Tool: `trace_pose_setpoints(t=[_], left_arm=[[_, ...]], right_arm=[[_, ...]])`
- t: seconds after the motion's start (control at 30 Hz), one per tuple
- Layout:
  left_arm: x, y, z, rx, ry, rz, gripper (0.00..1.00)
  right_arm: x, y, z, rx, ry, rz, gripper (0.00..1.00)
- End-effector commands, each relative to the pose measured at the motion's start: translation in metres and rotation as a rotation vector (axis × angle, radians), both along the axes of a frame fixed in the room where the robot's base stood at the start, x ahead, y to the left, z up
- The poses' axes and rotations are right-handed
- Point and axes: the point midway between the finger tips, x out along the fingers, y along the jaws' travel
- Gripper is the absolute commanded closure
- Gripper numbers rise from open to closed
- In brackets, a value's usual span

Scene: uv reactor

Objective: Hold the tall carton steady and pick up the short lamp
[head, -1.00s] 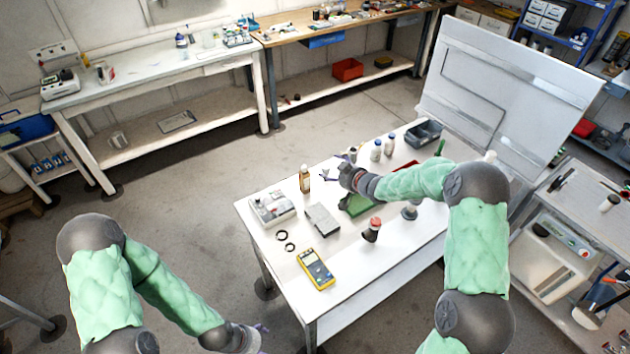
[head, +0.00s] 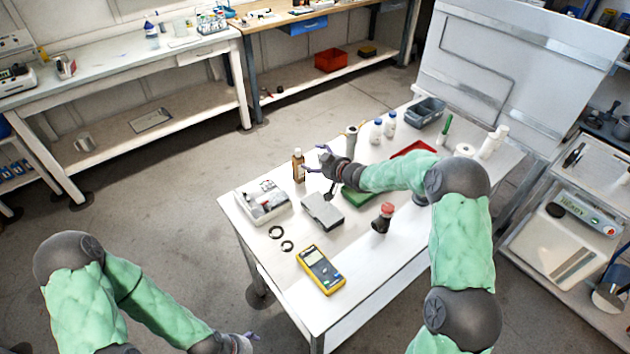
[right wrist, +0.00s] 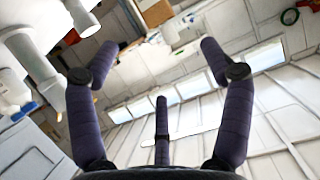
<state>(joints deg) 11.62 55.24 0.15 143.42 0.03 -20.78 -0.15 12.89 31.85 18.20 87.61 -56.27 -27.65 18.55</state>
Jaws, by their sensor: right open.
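I cannot make out a tall carton or a short lamp for certain in either view. My right gripper (head: 320,170) is open over the far left part of the white table, just right of a brown bottle (head: 298,166). A slim grey cylinder (head: 351,138) stands behind it. In the right wrist view my right gripper (right wrist: 158,70) has its three fingers spread with nothing between them. My left gripper (head: 246,342) is low at the bottom edge, off the table, and its fingers are too small to read. My right forearm hides part of the table.
On the white table (head: 350,310) are a yellow multimeter (head: 320,270), a grey box (head: 322,211), an open instrument case (head: 262,203), a red-capped bottle (head: 383,218), two white bottles (head: 383,128) and a grey bin (head: 427,113). A white panel (head: 510,75) rises behind. The front right tabletop is bare.

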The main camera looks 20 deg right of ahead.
Motion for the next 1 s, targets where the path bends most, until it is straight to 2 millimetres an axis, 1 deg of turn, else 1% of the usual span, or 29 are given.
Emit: trace_pose_setpoints(t=[0.03, 0.13, 0.2, 0.33, 0.47, 1.0], left_arm=[[0.000, 0.000, -0.018, 0.000, 0.000, 0.000, 0.21], [0.000, 0.000, -0.030, 0.000, 0.000, 0.000, 0.21], [0.000, 0.000, -0.035, 0.000, 0.000, 0.000, 0.21], [0.000, 0.000, -0.039, 0.000, -0.001, 0.000, 0.21], [0.000, 0.000, -0.040, 0.000, -0.001, 0.000, 0.21], [0.000, 0.000, -0.051, 0.000, -0.001, 0.000, 0.21]], right_arm=[[0.000, 0.000, -0.017, 0.000, -0.001, 0.000, 0.20], [0.000, 0.000, -0.029, 0.000, -0.001, 0.000, 0.20], [0.000, 0.000, -0.034, 0.000, -0.001, -0.001, 0.20], [0.001, 0.000, -0.038, 0.000, -0.001, 0.000, 0.20], [0.009, 0.004, -0.041, -0.001, -0.003, 0.001, 0.20], [0.072, 0.030, -0.071, 0.000, 0.000, 0.000, 0.20]])
